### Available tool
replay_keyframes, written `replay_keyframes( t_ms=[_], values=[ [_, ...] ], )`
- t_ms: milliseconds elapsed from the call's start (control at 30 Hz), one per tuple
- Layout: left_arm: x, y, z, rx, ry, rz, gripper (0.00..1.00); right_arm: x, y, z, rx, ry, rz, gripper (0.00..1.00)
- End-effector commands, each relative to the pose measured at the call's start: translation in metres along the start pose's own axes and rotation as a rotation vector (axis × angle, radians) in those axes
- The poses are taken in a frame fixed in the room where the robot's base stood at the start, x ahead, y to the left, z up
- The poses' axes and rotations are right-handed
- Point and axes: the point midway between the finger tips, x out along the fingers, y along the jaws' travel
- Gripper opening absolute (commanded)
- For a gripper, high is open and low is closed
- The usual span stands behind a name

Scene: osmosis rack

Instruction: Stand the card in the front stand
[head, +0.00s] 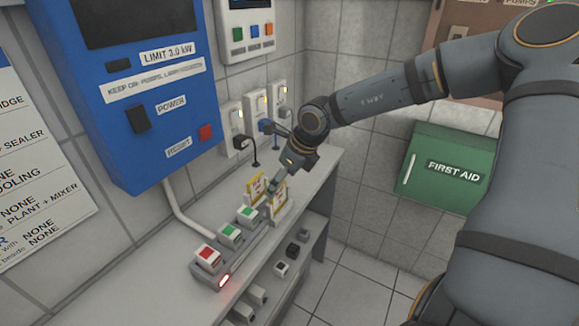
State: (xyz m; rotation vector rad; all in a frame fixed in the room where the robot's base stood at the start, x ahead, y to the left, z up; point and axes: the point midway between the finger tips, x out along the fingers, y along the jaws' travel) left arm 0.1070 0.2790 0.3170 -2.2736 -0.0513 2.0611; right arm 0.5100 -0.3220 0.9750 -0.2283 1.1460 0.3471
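Two small yellow-edged cards show on the grey shelf top. One card (256,187) stands upright near the wall. The other card (279,199) is nearer the front edge, at a white stand (284,214), and appears upright. My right gripper (272,201) reaches down from the right, right at the front card and partly covering it. Its fingers are too small and overlapped to tell whether they grip the card or only touch it. Whether the front card is fully seated in the stand cannot be made out. My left gripper is not in view.
A power strip (221,272) with red and green switch blocks and a lit red end lies left of the cards. Wall sockets (257,105) with plugs and a blue control box (142,85) are behind. A lower shelf holds small blocks. A green first aid box (446,171) hangs right.

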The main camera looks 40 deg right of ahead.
Motion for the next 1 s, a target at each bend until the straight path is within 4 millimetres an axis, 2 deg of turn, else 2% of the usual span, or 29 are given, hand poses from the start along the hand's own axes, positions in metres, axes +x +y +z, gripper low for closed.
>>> replay_keyframes(
  t_ms=[200, 233, 300, 500, 600, 733, 1000],
  values=[
    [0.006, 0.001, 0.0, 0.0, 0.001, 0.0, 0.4, -0.063, 0.0, 0.002, -0.001, -0.012, 0.0, 0.88],
    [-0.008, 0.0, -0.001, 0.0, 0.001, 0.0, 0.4, -0.073, 0.001, 0.003, -0.001, -0.004, 0.005, 0.88],
    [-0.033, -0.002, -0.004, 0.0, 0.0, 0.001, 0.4, -0.081, 0.0, 0.003, -0.001, 0.006, 0.011, 0.88],
    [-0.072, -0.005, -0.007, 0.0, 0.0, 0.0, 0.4, -0.091, 0.0, 0.002, -0.001, 0.007, 0.009, 0.88],
    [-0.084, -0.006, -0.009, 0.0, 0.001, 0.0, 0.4, -0.093, 0.0, 0.002, -0.001, 0.005, 0.007, 0.88],
    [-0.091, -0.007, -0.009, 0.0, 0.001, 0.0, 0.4, -0.093, 0.001, 0.001, -0.001, 0.002, 0.002, 0.88],
    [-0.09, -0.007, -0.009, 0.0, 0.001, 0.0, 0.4, -0.091, 0.0, 0.0, 0.0, 0.001, 0.0, 0.88]
  ],
)
